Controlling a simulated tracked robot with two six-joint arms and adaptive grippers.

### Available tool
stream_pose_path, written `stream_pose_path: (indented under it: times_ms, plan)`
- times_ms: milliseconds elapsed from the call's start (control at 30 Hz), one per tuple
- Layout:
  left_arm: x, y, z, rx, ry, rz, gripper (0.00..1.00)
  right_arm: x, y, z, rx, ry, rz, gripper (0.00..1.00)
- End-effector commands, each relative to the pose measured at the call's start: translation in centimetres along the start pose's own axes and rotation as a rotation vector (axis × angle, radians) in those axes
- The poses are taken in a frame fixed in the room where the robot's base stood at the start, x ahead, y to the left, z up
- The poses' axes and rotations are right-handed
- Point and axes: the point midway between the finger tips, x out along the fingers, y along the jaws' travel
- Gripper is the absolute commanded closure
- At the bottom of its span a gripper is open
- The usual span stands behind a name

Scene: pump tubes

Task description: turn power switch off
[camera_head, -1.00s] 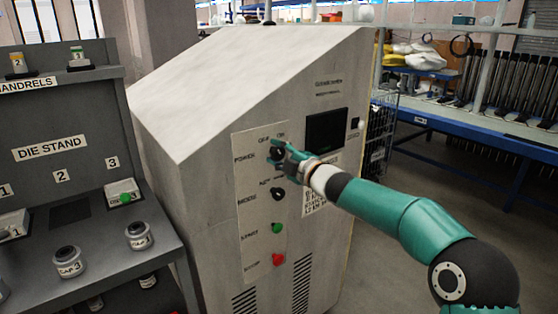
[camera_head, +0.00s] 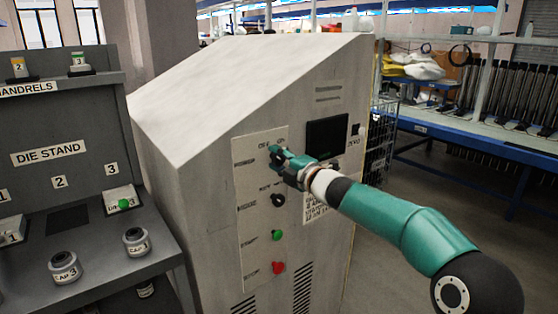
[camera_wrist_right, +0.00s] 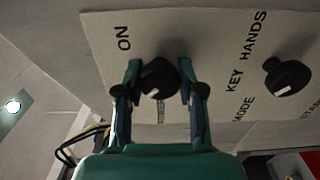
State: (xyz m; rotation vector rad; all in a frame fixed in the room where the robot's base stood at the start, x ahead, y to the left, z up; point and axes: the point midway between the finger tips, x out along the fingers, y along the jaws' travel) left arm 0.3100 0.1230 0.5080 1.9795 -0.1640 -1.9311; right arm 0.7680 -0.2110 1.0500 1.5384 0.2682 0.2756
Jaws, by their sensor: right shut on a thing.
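The power switch (camera_wrist_right: 160,78) is a round black knob with a white mark, on the light panel of the grey cabinet (camera_head: 205,215). The word ON shows beside it in the right wrist view. My right gripper (camera_head: 276,153) is shut on this knob, with one finger on each side of it; the fingers also show in the right wrist view (camera_wrist_right: 160,80). The white mark on the knob points toward the gripper's palm, slightly left. In the head view the gripper hides most of the knob. My left gripper is not in view.
Below the switch are a black mode knob (camera_head: 278,199), a green button (camera_head: 277,235) and a red button (camera_head: 278,268). A dark screen (camera_head: 327,137) is to the right. The die stand (camera_head: 70,150) stands left of the cabinet. Open floor lies to the right.

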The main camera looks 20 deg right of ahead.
Motion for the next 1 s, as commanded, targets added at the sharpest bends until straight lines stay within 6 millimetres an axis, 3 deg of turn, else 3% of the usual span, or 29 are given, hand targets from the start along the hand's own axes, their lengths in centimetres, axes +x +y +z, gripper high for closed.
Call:
stream_pose_path:
  times_ms: [33,67,200,667,1000]
  plan:
    - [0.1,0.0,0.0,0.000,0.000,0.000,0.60,0.1,-0.8,-0.3,0.000,0.006,-0.012,0.97]
    - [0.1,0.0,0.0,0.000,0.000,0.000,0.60,0.1,-0.8,-0.3,0.000,0.006,-0.012,0.59]
    - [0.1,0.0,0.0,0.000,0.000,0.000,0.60,0.1,-0.7,-0.3,0.001,0.005,-0.011,0.38]
    - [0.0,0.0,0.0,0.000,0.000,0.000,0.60,-0.8,-0.2,0.0,0.003,0.002,-0.004,0.38]
    - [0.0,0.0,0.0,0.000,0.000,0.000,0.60,-6.1,-0.3,0.0,0.003,0.000,-0.006,0.38]
